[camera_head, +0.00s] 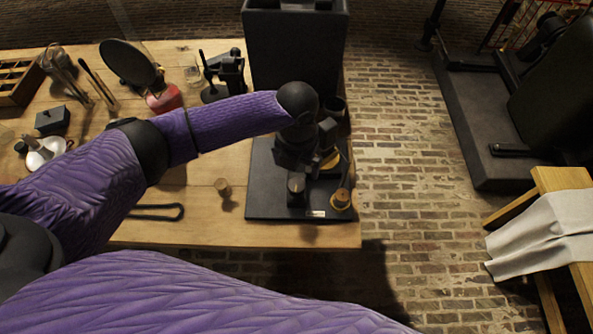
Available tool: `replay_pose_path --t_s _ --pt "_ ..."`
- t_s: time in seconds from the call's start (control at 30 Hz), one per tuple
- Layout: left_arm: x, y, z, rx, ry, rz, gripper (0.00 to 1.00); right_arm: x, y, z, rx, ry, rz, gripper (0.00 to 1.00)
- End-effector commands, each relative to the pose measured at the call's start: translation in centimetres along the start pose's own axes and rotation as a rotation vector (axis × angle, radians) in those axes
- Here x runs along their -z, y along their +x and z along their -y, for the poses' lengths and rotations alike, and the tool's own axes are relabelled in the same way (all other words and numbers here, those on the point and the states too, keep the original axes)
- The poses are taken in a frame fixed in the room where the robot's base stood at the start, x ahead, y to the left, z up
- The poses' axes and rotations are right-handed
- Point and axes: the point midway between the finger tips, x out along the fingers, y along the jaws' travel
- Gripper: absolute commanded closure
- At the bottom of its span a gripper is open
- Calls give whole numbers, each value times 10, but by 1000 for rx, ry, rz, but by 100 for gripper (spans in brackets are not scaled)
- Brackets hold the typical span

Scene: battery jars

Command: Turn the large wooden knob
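A black apparatus (270,205) with a flat base stands at the right end of the wooden table. A round wooden knob (341,199) sits at the base's front right corner. A second, orange-brown wooden part (331,160) shows behind it, partly covered by my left gripper; I cannot tell which is the large knob. My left arm reaches over the table from the left, and its dark gripper (318,150) is down over the apparatus, close to the rear wooden part. Its fingers blend with the dark parts, so contact and opening are unclear. My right gripper is out of view.
A tall black box (295,45) stands behind the apparatus. A small wooden cylinder (222,187) and a dark metal tool (157,212) lie left on the table (200,232). A round mirror-like disc (128,63) stands farther back.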

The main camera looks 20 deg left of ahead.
Motion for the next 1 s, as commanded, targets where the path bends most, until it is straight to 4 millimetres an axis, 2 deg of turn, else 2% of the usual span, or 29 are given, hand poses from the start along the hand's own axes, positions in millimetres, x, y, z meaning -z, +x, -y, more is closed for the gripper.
replay_pose_path --t_s 0.03,0.1,0.4,0.47,0.5,0.57,0.6,0.63,0.7,0.77,0.8,0.83,0.9,1.0 --pt "-1 -9 0 0 0 3 2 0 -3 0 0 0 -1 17" --pt "0 -14 0 -1 -1 2 2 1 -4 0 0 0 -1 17" --pt "0 -15 0 2 -5 2 2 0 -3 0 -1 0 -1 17" --pt "1 -8 9 31 -53 20 2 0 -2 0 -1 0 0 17" --pt "2 2 23 82 -135 52 2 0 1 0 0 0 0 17" --pt "5 20 55 220 -360 117 2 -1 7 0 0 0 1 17" --pt "6 31 78 352 -577 156 2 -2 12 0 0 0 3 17" --pt "7 37 92 466 -766 176 2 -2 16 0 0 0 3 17" --pt "9 43 110 743 -1239 179 2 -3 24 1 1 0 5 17" --pt "13 46 104 973 -1632 152 2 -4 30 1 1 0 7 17" --pt "20 48 92 1115 -1866 128 2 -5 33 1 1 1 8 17" --pt "27 50 80 1214 -2021 110 2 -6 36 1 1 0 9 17" --pt "47 53 51 1420 -2300 77 2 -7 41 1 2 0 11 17" --pt "76 55 18 1625 -2518 43 2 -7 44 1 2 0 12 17"
